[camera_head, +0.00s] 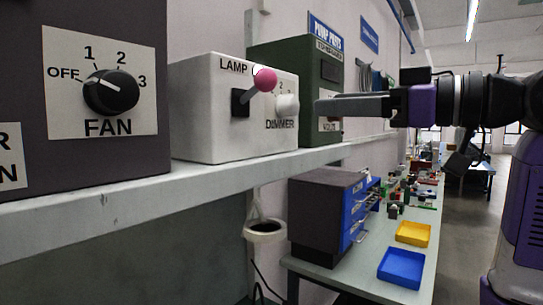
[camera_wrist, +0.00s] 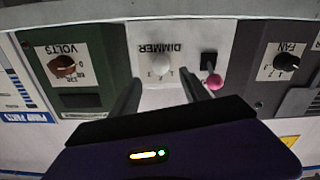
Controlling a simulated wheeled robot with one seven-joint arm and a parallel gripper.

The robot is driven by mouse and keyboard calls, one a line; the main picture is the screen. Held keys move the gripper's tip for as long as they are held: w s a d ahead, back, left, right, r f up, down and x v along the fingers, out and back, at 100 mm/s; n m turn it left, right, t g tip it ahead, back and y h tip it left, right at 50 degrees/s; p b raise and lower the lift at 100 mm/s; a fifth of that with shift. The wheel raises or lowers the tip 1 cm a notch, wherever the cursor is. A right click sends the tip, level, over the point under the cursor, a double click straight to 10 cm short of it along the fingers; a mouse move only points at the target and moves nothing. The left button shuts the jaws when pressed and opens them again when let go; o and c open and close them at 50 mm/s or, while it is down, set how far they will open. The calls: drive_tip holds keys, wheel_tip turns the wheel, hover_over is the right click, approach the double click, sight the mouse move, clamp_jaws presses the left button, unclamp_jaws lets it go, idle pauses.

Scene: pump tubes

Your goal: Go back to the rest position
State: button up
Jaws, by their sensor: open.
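My gripper (camera_head: 322,106) reaches in from the right in the head view, its fingers in front of the green box and near the white box. In the wrist view my gripper (camera_wrist: 162,88) has its two fingers apart, with the white dimmer knob (camera_wrist: 161,66) showing between and beyond them. The dimmer knob (camera_head: 287,104) sits on the white box (camera_head: 205,110), right of the lamp switch with a pink ball tip (camera_head: 265,80). I cannot tell whether a finger touches anything. The pink ball also shows in the wrist view (camera_wrist: 215,82), by the right finger.
A dark box with a fan knob (camera_head: 111,92) stands left on the shelf (camera_head: 200,180). The green box (camera_head: 290,60) with a volts panel is behind my gripper. Below are a drawer cabinet (camera_head: 318,215), a yellow tray (camera_head: 413,234) and a blue tray (camera_head: 401,267). The aisle floor at right is clear.

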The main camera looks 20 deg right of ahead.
drive_tip(key=shift+r, duration=0.1)
drive_tip(key=d+r+m+t, duration=0.3)
drive_tip(key=d+r+t, duration=0.1)
drive_tip(key=r+t, duration=0.15)
drive_tip(key=w+d+f+m+t+h, duration=0.2)
drive_tip(key=d+f+m+t+h, duration=0.25)
drive_tip(key=f+h, duration=0.2)
drive_tip(key=s+d+f+m+g+h, duration=0.15)
drive_tip(key=f+m+h, duration=0.25)
drive_tip(key=f, duration=0.8)
drive_tip(key=s+f+m+h, duration=0.3)
drive_tip(key=f+h, duration=0.1)
drive_tip(key=f, duration=0.8)
drive_tip(key=s+a+f+g, duration=0.1)
drive_tip(key=s+a+f, duration=0.2)
drive_tip(key=s+f, duration=0.4)
drive_tip(key=s+a+f+g, duration=0.1)
drive_tip(key=s+a+f, duration=0.3)
drive_tip(key=f, duration=0.5)
drive_tip(key=s+a+f+n+g+y, duration=0.2)
drive_tip(key=s+f, duration=0.5)
drive_tip(key=s, duration=0.5)
drive_tip(key=s+a+f+n+g+y, duration=0.2)
drive_tip(key=s+f, duration=0.5)
drive_tip(key=s, duration=0.5)
drive_tip(key=a+n+g, duration=0.1)
drive_tip(key=a+g, duration=0.1)
drive_tip(key=a, duration=0.1)
drive_tip(key=shift+a+f, duration=0.2)
